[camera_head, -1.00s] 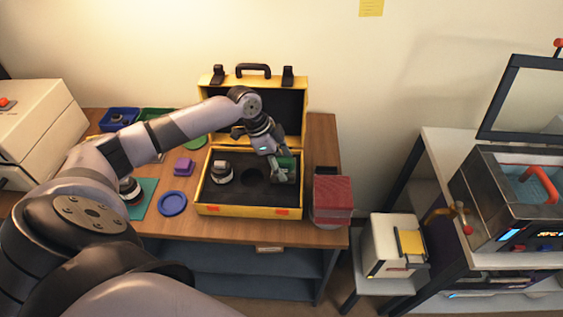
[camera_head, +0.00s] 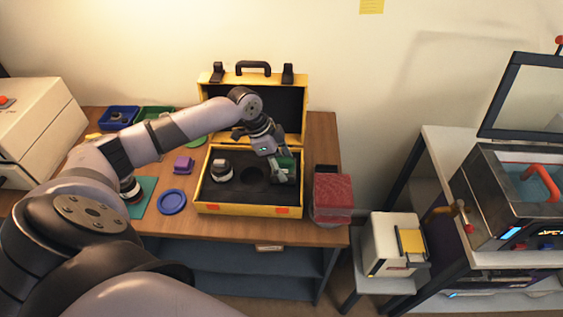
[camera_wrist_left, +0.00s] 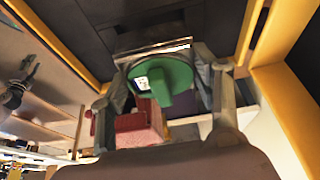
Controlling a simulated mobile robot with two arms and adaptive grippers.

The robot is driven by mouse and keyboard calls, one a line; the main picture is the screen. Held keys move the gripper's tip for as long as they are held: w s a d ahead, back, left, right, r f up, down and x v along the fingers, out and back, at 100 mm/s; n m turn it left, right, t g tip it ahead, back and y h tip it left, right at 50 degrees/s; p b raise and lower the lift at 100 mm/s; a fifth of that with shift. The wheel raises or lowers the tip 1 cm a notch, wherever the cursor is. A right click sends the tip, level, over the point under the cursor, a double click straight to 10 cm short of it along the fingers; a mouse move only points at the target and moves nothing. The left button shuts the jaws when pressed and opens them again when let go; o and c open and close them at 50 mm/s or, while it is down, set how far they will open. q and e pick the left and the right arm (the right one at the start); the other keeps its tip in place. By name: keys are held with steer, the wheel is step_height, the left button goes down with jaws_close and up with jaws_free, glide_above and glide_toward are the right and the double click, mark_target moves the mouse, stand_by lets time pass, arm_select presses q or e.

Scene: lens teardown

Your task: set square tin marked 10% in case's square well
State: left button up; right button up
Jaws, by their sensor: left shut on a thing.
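My left gripper (camera_head: 279,173) is shut on a green-topped tin (camera_head: 288,163) at the right side of the open yellow case (camera_head: 248,211). In the left wrist view, the fingers of the left gripper (camera_wrist_left: 165,72) stand on both sides of the tin (camera_wrist_left: 178,75). It shows a round green top with a raised grip, a small white and blue label too small to read, and a silvery straight edge. The tin is over or in the dark foam; I cannot tell whether it is seated. The square well is not distinguishable, likely covered by the gripper. My right gripper is not in view.
A black-and-white lens part (camera_head: 222,170) sits in the foam's left side, beside an empty round well (camera_head: 252,176). The raised lid (camera_head: 208,105) stands behind. A red stack (camera_head: 332,195) is close to the case's right. A blue ring dish (camera_head: 172,203) and purple block (camera_head: 183,165) lie left.

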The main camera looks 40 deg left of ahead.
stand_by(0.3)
arm_select(q)
steer(key=shift+f+b, duration=0.5)
steer(key=shift+f, duration=0.95)
steer(key=o, duration=1.2)
steer(key=shift+o, duration=0.5)
steer(key=shift+o, duration=1.3)
